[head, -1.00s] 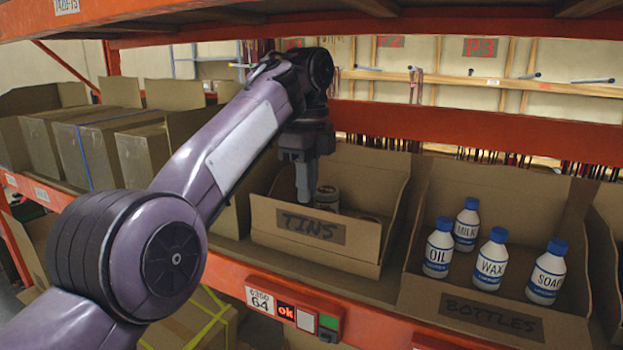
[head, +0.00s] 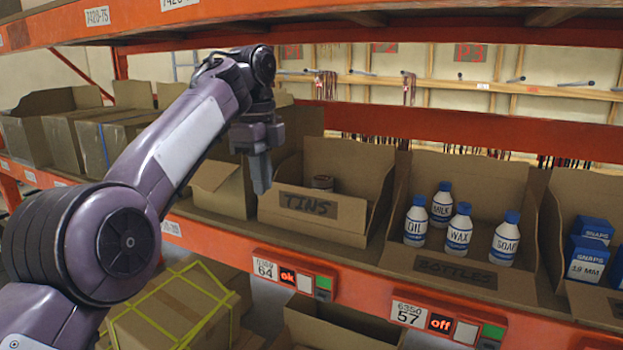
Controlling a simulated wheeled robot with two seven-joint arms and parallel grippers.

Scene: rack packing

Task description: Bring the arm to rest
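My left arm comes in from the left, and my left gripper (head: 261,183) points down near the left front corner of the tins bin (head: 312,226). Its fingers are seen edge-on and overlap, so their opening cannot be judged. No object shows below them. My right gripper is not in view.
The bottles bin (head: 455,275) holds oil (head: 416,222), milk (head: 442,205), wax (head: 459,230) and soap (head: 505,240) bottles, upright. Snaps boxes (head: 587,258) sit in a bin at right. An orange upper shelf beam (head: 400,27) spans above the arm. Strapped cartons (head: 172,305) stand below.

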